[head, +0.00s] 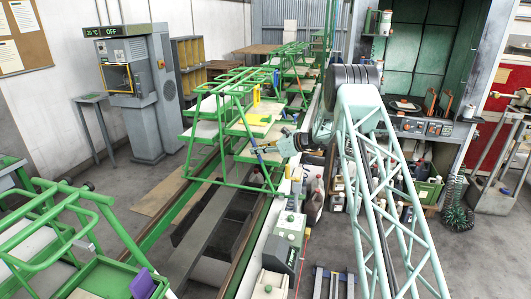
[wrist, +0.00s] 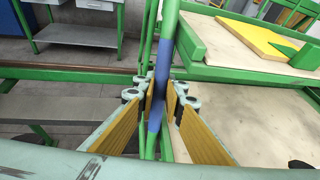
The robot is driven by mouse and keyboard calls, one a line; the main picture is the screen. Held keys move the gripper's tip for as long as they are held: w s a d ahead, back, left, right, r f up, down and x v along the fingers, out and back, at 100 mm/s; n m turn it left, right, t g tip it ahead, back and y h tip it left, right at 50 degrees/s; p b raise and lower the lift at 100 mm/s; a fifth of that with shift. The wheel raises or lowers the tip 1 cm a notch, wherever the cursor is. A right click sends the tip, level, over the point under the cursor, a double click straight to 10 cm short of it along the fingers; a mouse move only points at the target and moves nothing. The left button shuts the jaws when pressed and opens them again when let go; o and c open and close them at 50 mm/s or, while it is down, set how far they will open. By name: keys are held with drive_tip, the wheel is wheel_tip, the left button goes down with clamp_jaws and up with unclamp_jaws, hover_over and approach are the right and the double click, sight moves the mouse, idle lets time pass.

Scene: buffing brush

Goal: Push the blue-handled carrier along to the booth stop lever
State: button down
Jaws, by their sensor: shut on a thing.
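The blue-handled carrier (head: 218,172) is a green tube frame with pale shelves, standing on the floor track left of my arm. Its upright handle is a green bar with a blue sleeve (wrist: 162,72). My gripper (head: 262,151) reaches the carrier's right side from the right. In the wrist view, the yellow-padded fingers of my gripper (wrist: 162,98) are shut on the blue sleeve, one finger on each side. A yellow piece lies on a carrier shelf (wrist: 235,55). I cannot make out the booth stop lever for certain.
More green carriers stand on the track behind (head: 297,72) and at the front left (head: 75,225). A green-walled booth (head: 420,45) is at the back right. A grey machine (head: 140,90) stands at left. A control box (head: 285,240) sits beside the track.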

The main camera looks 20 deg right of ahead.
drive_tip(key=shift+w+d+r, duration=0.1)
drive_tip(key=shift+w+r, duration=0.1)
drive_tip(key=shift+r, duration=0.05)
drive_tip(key=c, duration=2.7)
unclamp_jaws()
drive_tip(key=shift+w+f, duration=0.1)
drive_tip(key=shift+f, duration=0.05)
drive_tip(key=shift+d, duration=0.1)
drive_tip(key=shift+s+d, duration=0.1)
drive_tip(key=shift+s, duration=0.15)
drive_tip(key=v, duration=1.1)
drive_tip(key=shift+s+d+r, duration=0.1)
drive_tip(key=shift+s+r, duration=0.1)
drive_tip(key=shift+r, duration=0.05)
